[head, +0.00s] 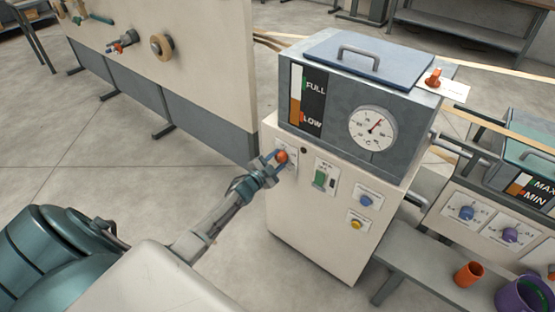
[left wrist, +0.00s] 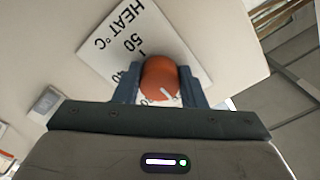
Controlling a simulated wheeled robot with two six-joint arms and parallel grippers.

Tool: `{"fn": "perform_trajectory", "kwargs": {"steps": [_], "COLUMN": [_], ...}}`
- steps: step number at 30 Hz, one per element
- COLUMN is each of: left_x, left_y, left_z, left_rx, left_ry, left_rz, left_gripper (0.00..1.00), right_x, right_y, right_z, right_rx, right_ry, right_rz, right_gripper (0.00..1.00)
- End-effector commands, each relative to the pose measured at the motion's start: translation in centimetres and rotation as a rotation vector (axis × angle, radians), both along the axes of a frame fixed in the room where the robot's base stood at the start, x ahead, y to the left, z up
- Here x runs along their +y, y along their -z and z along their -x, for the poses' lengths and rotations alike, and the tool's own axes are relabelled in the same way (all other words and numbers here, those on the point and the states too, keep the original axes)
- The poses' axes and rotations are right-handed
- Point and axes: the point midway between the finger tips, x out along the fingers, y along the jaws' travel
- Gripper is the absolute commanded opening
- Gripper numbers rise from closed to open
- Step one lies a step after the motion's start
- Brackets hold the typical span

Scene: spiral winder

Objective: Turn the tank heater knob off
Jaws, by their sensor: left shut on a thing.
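The tank heater knob (head: 281,156) is orange and sits on the upper left of the cream cabinet front, below the grey tank. In the left wrist view the knob (left wrist: 161,80) has a pale pointer line and stands before a white label (left wrist: 125,45) reading "HEAT °C" and "50", with other numbers partly hidden. My left gripper (head: 272,164) is shut on the knob, one finger on each side of it. The left wrist view shows both fingers (left wrist: 160,88) against it. My right gripper is not in view.
The cabinet (head: 310,225) also carries a green switch (head: 320,178), a blue knob (head: 365,200) and a yellow knob (head: 356,224). The tank (head: 345,135) above has a dial gauge (head: 372,128) and a FULL/LOW level strip. A bench (head: 430,280) stands at right.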

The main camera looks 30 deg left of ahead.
Motion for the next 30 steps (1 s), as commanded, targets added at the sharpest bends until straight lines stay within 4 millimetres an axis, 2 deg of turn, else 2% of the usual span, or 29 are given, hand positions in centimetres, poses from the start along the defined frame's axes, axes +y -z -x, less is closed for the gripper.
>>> {"fn": "perform_trajectory", "kwargs": {"steps": [10, 11, 14, 24, 30], "left_x": [0.0, 0.0, 0.0, 0.0, 0.2], "left_y": [0.1, 0.1, 0.1, 0.1, 0.3], "left_z": [0.0, 0.0, 0.0, 0.3, 2.7], "left_rx": [0.003, 0.003, 0.002, 0.001, 0.002], "left_ry": [-0.001, -0.001, -0.001, -0.001, 0.001], "left_rz": [0.006, 0.006, 0.005, 0.003, 0.002], "left_gripper": [0.14, 0.41, 0.59, 0.59, 0.59], "right_x": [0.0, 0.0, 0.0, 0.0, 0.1], "right_y": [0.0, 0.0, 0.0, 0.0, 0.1], "right_z": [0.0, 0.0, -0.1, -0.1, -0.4], "right_rx": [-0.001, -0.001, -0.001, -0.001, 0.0], "right_ry": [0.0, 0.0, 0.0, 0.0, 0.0], "right_rz": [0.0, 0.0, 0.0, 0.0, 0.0], "right_gripper": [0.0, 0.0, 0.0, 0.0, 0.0]}}
